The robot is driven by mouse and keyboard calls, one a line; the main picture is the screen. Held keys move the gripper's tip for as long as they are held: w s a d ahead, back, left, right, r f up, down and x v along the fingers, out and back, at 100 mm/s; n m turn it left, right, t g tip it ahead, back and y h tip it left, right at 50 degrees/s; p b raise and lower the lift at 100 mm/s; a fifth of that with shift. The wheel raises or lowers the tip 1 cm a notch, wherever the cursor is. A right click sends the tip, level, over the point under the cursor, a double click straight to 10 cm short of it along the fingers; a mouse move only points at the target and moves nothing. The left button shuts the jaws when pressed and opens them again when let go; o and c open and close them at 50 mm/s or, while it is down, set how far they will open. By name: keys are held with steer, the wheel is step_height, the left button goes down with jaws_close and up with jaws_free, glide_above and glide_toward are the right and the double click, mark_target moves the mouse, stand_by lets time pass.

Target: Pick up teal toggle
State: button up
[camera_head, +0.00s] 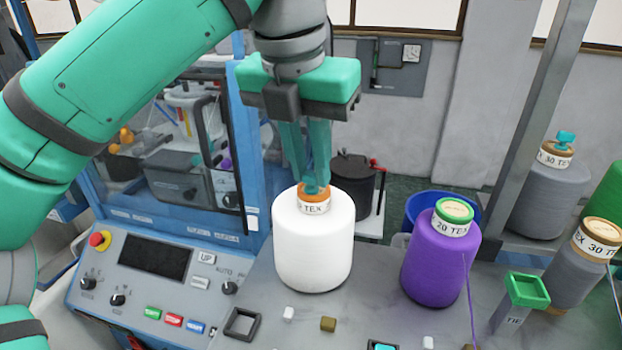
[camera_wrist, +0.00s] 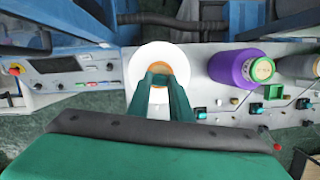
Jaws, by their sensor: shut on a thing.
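My gripper (camera_head: 314,184) points straight down over the white yarn cone (camera_head: 312,245). Its fingers are shut on a small teal toggle (camera_head: 312,189) at the brown top of that cone. The toggle sits at or just above the top; I cannot tell whether they touch. In the wrist view my gripper (camera_wrist: 160,70) covers the cone's middle, and the toggle is hidden between the fingers. A similar teal piece (camera_head: 565,139) stands on a grey cone (camera_head: 548,195) at the right.
A purple cone (camera_head: 440,265) with a green top stands right of the white one. A green-topped grey block (camera_head: 520,300) and another grey cone (camera_head: 585,268) are farther right. Small blocks lie on the front table.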

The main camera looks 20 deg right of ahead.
mark_target(310, 175)
steer(key=shift+r, duration=0.1)
step_height(310, 175, up, 10)
steer(key=shift+f, duration=0.1)
stand_by(0.4)
stand_by(1.0)
